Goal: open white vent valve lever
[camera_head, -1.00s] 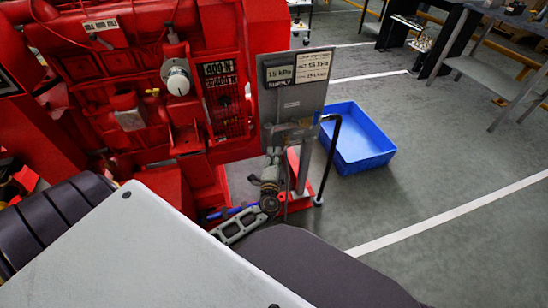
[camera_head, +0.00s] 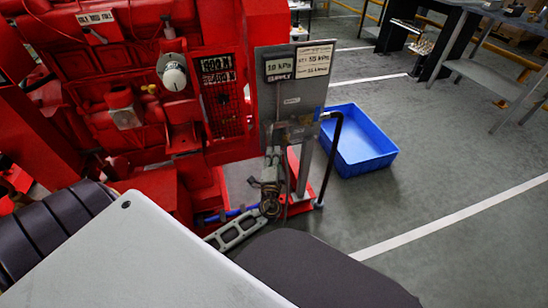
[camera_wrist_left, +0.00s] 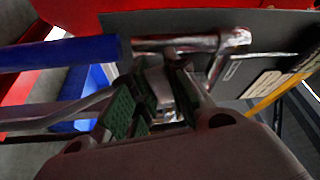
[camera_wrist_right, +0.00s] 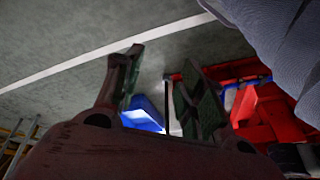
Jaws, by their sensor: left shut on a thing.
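The white vent valve lever shows as a pale piece (camera_wrist_left: 160,88) between the green-padded fingers of my left gripper (camera_wrist_left: 158,100) in the left wrist view. The gripper is shut on it, and the fingers hide part of it. A grey metal pipe (camera_wrist_left: 190,42) runs just beyond the fingertips. In the head view my left gripper (camera_head: 274,158) is under the grey gauge panel, and the lever is too small to make out there. My right gripper (camera_wrist_right: 160,80) is open and empty in the right wrist view, away from the lever.
The grey panel (camera_head: 290,95) carries signs, the left one reading 10 kPa. A red engine (camera_head: 130,80) fills the left. A black hose (camera_head: 331,160) hangs beside a blue tray (camera_head: 359,140) on the floor. A blue bar (camera_wrist_left: 60,53) lies close to my left fingers.

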